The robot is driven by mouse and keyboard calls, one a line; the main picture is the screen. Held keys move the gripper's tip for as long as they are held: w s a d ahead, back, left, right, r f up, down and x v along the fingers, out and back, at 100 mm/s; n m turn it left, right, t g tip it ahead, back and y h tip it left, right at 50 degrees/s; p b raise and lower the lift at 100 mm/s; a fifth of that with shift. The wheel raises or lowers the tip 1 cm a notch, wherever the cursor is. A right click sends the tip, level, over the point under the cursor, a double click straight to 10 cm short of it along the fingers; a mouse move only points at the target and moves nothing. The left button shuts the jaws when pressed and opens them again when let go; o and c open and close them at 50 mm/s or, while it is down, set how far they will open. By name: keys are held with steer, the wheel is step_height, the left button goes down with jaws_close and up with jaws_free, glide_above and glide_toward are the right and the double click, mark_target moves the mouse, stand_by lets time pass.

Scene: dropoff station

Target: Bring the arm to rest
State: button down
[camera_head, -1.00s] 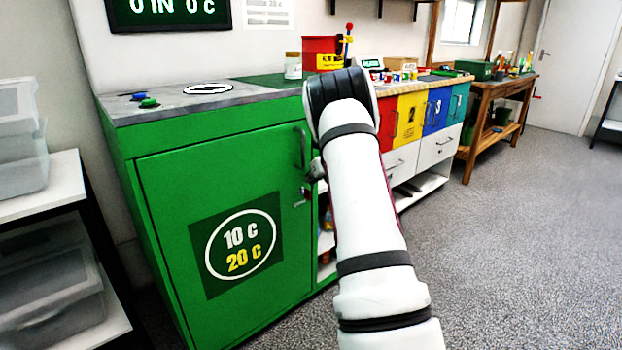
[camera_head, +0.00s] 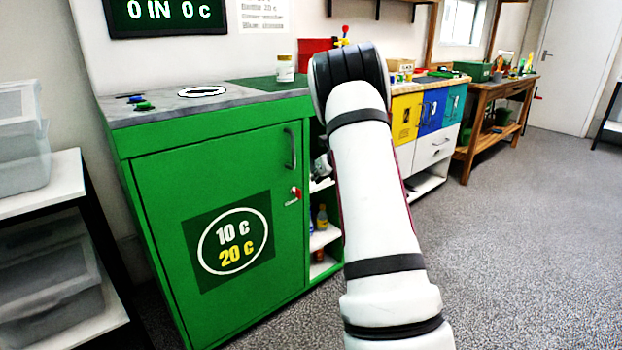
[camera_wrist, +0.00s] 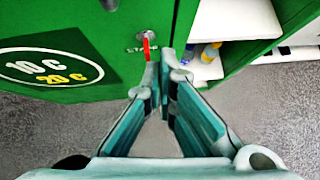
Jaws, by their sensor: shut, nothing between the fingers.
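My arm (camera_head: 375,190) reaches forward with its elbow bent high, in front of the green cabinet (camera_head: 140,200). My gripper (camera_wrist: 163,70) is shut and empty in the wrist view, its fingertips together beside the cabinet door's edge. A red tag or key (camera_wrist: 146,46) at the door's lock shows just left of and beyond the fingertips; I cannot tell the exact gap. It also shows in the head view (camera_head: 296,193). In the head view most of my gripper is hidden behind my arm.
Open shelves (camera_head: 322,240) with bottles stand right of the green door. A jar (camera_head: 286,68) and a red bin (camera_head: 312,45) stand on the counter. A rack with clear boxes (camera_head: 50,250) is at left. The grey floor (camera_head: 530,220) at right is clear.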

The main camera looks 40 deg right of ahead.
steer(key=shift+p+v, duration=0.5)
steer(key=shift+v, duration=1.85)
steer(key=shift+d, duration=0.2)
